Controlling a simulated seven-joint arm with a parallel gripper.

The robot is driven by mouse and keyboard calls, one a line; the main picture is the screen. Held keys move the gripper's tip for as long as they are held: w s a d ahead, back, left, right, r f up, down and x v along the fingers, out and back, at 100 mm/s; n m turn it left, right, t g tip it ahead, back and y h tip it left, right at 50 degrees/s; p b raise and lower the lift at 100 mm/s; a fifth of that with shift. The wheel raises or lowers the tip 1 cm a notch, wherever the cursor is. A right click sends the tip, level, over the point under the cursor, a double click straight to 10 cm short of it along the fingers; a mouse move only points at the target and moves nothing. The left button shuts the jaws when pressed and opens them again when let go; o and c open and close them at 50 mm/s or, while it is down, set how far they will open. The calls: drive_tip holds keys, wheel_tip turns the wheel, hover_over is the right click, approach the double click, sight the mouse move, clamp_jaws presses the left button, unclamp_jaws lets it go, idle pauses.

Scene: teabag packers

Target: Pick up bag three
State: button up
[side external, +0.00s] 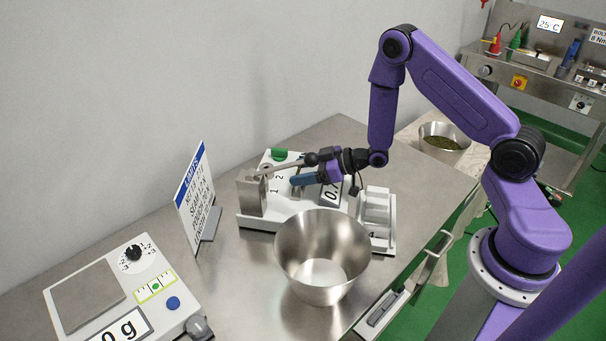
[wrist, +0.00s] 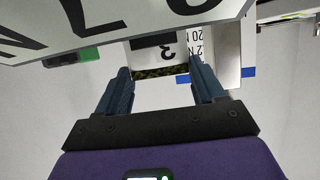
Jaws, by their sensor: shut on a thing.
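My gripper (side external: 290,173) reaches left over the white rack (side external: 258,221) in the side view. In the wrist view its two dark blue fingers (wrist: 160,70) stand apart, shut on a pale bag (wrist: 165,97) with a dark speckled band along its top. A white face with an upside-down black 3 (wrist: 152,42) shows just above the band. I take the pale piece as bag three, but its lower outline blends into the pale background. In the side view the bag is not clearly seen, and the gripper hides part of the rack, where the numbers 1 and 2 are printed.
A metal bowl (side external: 322,250) stands in front of the rack. A metal block (side external: 252,194) stands at the rack's left end. A notice card (side external: 196,192) and a scale (side external: 125,290) are at the left.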

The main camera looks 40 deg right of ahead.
drive_tip(key=s+d+r+m+t+h, duration=0.2)
drive_tip(key=s+r+m+h, duration=0.3)
drive_tip(key=r, duration=0.5)
drive_tip(key=shift+d+m+t+h, duration=0.15)
drive_tip(key=shift+m+t+h, duration=0.15)
drive_tip(key=shift+m+h, duration=0.85)
